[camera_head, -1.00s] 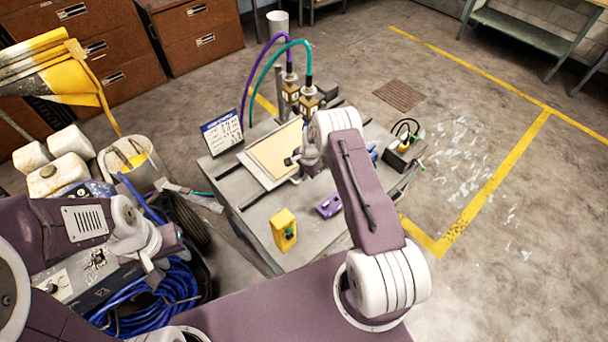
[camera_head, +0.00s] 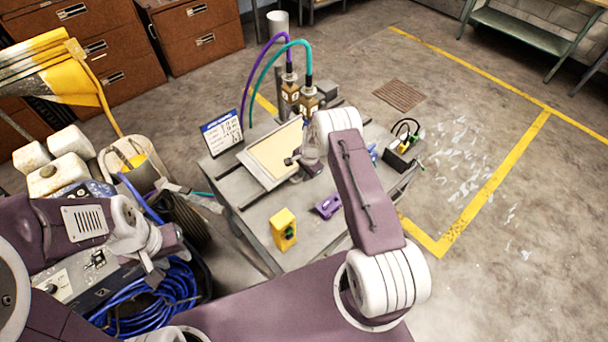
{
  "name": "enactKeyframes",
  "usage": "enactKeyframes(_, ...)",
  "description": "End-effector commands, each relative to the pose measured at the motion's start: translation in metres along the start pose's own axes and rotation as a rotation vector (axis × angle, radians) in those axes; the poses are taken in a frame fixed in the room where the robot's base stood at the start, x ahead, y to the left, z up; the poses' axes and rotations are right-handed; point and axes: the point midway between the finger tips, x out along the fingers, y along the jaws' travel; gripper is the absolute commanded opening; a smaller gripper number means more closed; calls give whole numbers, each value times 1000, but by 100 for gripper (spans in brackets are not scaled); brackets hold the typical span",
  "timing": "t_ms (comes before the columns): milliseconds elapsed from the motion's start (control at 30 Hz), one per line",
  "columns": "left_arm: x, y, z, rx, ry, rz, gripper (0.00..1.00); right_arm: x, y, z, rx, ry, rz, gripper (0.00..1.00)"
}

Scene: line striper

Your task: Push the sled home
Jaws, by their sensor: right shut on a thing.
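The sled seems to be the flat grey-framed plate with a cream panel (camera_head: 272,154) on the grey workbench (camera_head: 253,215). Two brass-coloured spray heads (camera_head: 298,97) stand at its far end, with a purple and a teal hose. My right gripper (camera_head: 295,165) is at the sled's near right edge, shut on what appears to be part of the sled. The gripped part is mostly hidden by my wrist and forearm. My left gripper (camera_head: 165,257) is off the bench at the left, over the cart; its jaw opening is unclear.
A yellow block (camera_head: 283,230) and a purple device (camera_head: 328,206) stand on the near bench top. A small sign (camera_head: 222,133) stands at the left edge and a black box (camera_head: 404,153) at the right. A cart with a coiled blue hose (camera_head: 160,300) is at the left.

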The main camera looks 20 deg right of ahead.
Motion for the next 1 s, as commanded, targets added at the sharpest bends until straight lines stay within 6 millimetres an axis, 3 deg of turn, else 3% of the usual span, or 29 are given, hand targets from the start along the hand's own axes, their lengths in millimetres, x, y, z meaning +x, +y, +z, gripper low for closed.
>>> enactKeyframes(167, -3, 0, 0, 0, 0, 0, 36, -2, -3, 9, -2, 2, -4, 0)
enactKeyframes(400, -11, 0, -1, 0, 0, 0, 36, -2, -3, 74, -6, -1, -1, 0)
enactKeyframes(600, -14, 0, -2, 0, 0, 0, 36, -2, -4, 111, -4, 2, -4, 0)
enactKeyframes(1000, -14, 0, -2, 0, 0, 0, 36, -1, -3, 120, 0, 1, -4, 0)
